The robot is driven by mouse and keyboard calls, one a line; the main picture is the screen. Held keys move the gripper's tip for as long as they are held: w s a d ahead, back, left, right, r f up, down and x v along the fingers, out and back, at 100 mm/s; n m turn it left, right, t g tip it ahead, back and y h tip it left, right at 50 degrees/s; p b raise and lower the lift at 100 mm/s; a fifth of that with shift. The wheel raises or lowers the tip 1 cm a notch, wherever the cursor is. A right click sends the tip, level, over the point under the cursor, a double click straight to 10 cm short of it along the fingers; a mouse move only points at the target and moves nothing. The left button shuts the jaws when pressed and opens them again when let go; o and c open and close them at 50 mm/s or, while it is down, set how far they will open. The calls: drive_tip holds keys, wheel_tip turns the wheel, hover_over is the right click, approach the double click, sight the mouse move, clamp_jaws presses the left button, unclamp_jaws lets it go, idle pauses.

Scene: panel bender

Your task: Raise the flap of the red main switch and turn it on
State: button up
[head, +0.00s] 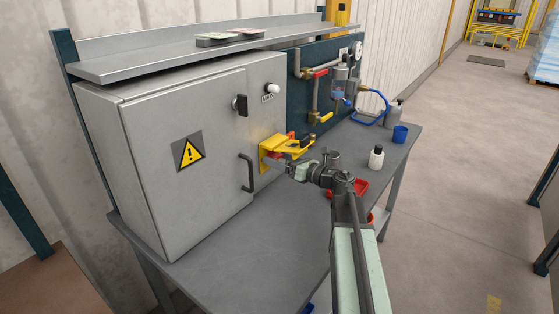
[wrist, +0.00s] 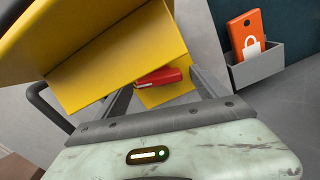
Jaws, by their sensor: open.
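The yellow switch housing (head: 266,157) is on the right part of the grey cabinet's front. Its yellow flap (head: 292,146) juts outward, roughly level, and fills the upper left of the wrist view (wrist: 110,60). The red switch handle (wrist: 160,77) shows below the flap's edge, in front of a yellow backplate (wrist: 165,95); part of it is hidden by the flap. My gripper (head: 278,164) is just under the flap, at the housing. In the wrist view its two fingers stand apart on either side of the red handle, the left one partly behind the flap. Contact cannot be told.
An orange padlock-marked piece (wrist: 245,35) sits in a grey holder (wrist: 258,68) to the right. The cabinet door has a black bar handle (head: 247,173) and a black knob (head: 240,104). A white bottle (head: 376,158) and red tray (head: 360,188) stand on the bench (head: 240,255).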

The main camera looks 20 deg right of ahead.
drive_tip(key=v, duration=0.7)
drive_tip(key=shift+s+d, duration=0.25)
drive_tip(key=shift+s, duration=0.1)
